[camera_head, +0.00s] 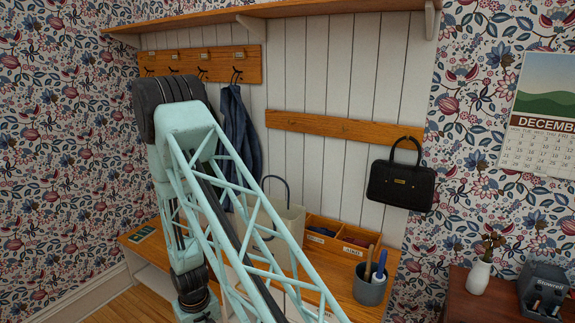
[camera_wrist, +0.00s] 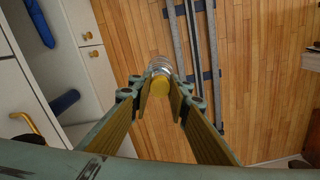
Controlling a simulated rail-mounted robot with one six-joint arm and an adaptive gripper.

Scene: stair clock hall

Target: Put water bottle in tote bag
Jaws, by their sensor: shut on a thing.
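The water bottle (camera_wrist: 161,67) shows in the wrist view, seen nearly end-on from its yellow cap, with a clear, shiny body beyond. My gripper (camera_wrist: 160,88) is shut on it near the cap, one finger on each side, and holds it above the wooden floor. Most of the bottle's length is hidden by the viewing angle. In the head view the cream tote bag (camera_head: 293,217) stands upright on the wooden bench, a dark blue handle loop raised above it. My arm covers part of the bag. The bottle and the gripper's fingers are not visible in the head view.
A black handbag (camera_head: 401,186) and a dark coat (camera_head: 238,135) hang above.

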